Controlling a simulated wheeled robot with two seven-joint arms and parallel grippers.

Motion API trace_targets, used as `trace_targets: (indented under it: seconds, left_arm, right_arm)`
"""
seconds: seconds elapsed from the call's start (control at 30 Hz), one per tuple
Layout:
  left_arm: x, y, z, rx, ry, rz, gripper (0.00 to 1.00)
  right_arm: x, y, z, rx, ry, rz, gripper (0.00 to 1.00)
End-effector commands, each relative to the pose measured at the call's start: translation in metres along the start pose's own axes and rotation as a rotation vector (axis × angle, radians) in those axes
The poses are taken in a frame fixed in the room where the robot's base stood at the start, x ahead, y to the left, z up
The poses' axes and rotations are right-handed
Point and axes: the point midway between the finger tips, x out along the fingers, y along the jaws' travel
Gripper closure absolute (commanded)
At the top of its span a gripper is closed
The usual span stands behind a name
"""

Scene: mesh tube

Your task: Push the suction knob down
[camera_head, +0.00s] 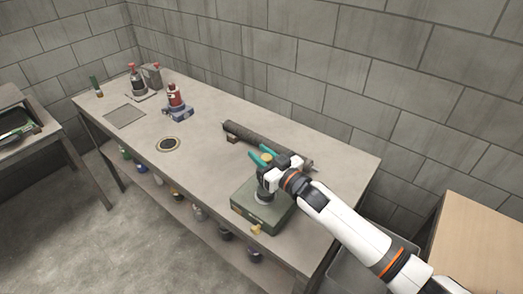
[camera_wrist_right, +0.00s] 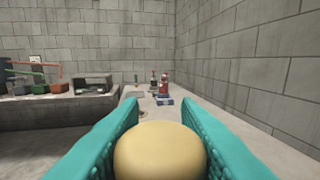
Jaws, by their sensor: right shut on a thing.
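The suction knob (camera_wrist_right: 160,150), round and pale yellow, fills the lower middle of the right wrist view, between the two teal fingers. In the head view its yellow top (camera_head: 266,157) shows between the fingers. It stands over the green box (camera_head: 262,210) on the bench. My right gripper (camera_head: 262,156) comes in from the right above that box and is shut on the knob. The knob's lower part and whatever it is joined to are hidden by the gripper. My left gripper is not in view.
A long dark mesh tube (camera_head: 250,137) lies on the bench (camera_head: 195,140) behind the gripper. A second yellow knob (camera_head: 256,229) sticks out of the box's front. A red bottle (camera_head: 174,96) on a blue base and a round dark port (camera_head: 168,144) are farther left. A block wall stands behind.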

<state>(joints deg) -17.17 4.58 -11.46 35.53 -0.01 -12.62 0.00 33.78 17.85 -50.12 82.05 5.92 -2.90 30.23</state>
Motion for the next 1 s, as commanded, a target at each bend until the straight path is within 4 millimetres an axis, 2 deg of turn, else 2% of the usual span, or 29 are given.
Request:
trace_targets:
  seconds: [0.03,0.27,0.3,0.4,0.77,0.87,1.0]
  left_arm:
    - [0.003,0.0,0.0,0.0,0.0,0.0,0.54]
    - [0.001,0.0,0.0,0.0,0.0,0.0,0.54]
    - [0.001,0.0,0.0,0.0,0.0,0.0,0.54]
    - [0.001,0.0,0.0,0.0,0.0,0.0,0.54]
    - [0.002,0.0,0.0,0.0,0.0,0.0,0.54]
    - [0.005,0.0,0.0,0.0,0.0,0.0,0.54]
    - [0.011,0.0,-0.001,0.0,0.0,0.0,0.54]
  right_arm:
    - [-0.001,0.0,-0.008,0.001,0.009,-0.002,1.0]
    - [-0.001,0.0,-0.009,0.001,0.015,-0.003,1.0]
    - [-0.001,0.0,-0.009,0.002,0.016,-0.003,0.64]
    - [-0.001,0.0,-0.008,0.001,0.014,-0.003,0.48]
    - [-0.005,0.0,-0.006,0.001,0.008,-0.002,0.48]
    - [-0.018,-0.001,-0.007,0.001,0.01,-0.003,0.48]
    - [-0.047,-0.001,-0.008,0.0,0.011,-0.002,0.48]
